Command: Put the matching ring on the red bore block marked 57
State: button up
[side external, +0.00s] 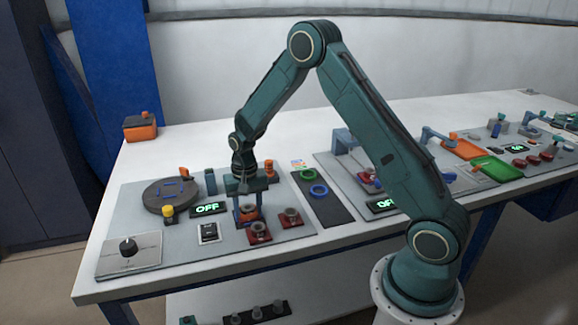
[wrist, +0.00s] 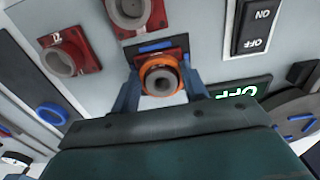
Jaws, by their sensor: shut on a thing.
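My gripper (side external: 248,207) points down over the grey panel, its two blue fingers shut on an orange ring (wrist: 161,76). The ring sits around the grey bore of a red block (wrist: 176,53) between the fingers in the wrist view; whether it is fully seated I cannot tell. A second red bore block (side external: 259,236) stands in front of the gripper and a third (side external: 291,217) to its right, both with bare grey bores. The third shows at left in the wrist view (wrist: 66,51), with a small number that I cannot read surely. The gripped block's number is hidden.
A dark mat (side external: 327,207) right of the blocks holds a blue ring (side external: 319,190) and a green ring (side external: 308,175). A round dark turntable (side external: 172,196), a lit OFF display (side external: 208,208), a switch (side external: 208,233) and a knob (side external: 127,246) lie to the left.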

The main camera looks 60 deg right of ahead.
jog(key=o, duration=1)
jog(key=shift+o, duration=0.6)
jog(key=o, duration=0.3)
jog(key=shift+r, duration=0.15)
jog(key=shift+r, duration=3.35)
